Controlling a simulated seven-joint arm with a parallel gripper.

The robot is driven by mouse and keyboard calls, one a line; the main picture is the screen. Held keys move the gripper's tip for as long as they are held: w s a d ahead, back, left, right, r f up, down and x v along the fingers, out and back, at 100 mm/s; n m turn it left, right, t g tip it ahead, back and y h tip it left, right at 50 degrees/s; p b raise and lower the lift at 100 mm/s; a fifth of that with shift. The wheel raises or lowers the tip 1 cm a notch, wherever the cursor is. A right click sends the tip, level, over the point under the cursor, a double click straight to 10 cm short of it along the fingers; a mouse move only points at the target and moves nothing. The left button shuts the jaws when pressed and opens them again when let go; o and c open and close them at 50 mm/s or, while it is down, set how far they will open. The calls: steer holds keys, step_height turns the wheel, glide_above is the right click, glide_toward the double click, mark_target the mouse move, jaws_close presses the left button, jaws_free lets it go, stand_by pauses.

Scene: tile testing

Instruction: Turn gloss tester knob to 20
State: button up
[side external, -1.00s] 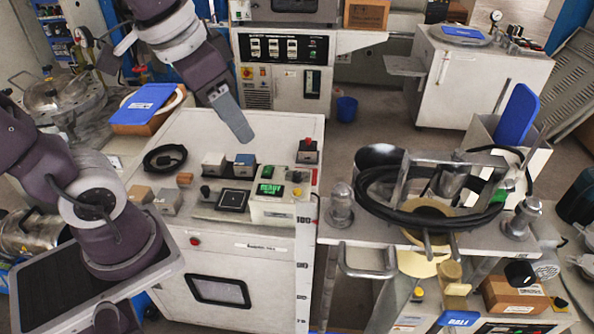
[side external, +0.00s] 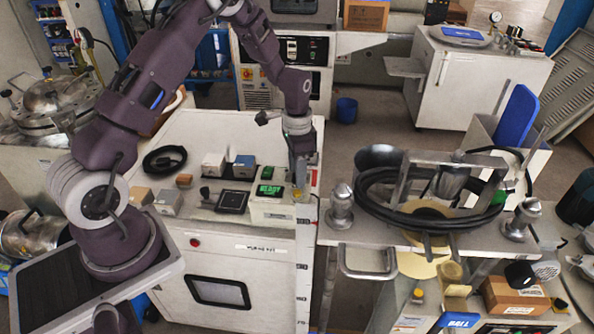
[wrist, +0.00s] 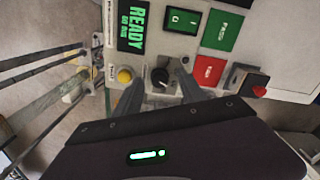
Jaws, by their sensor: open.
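The gloss tester (side external: 268,213) is a small white box on the right of the white cabinet top. Its green READY display (wrist: 132,25) is lit and also shows in the side view (side external: 268,190). The black knob (wrist: 160,76) has a pale pointer mark; its scale numbers are too small to read. My gripper (side external: 300,188) points down over the right part of the tester. In the wrist view my open gripper (wrist: 157,74) has one finger on each side of the knob; I cannot tell whether they touch it. In the side view my gripper hides the knob.
A yellow button (wrist: 124,75) is beside the left finger. Green (wrist: 222,30) and red (wrist: 208,70) panels and a box with a red button (wrist: 259,90) lie to the right. Left of the tester is a black-topped pad (side external: 233,201); a black cable coil (side external: 165,159) lies farther left.

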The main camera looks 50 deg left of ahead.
steer(key=shift+f, duration=0.2)
jaws_close()
steer(key=shift+n, duration=0.4)
steer(key=n, duration=0.3)
steer(key=shift+n, duration=2.5)
jaws_free()
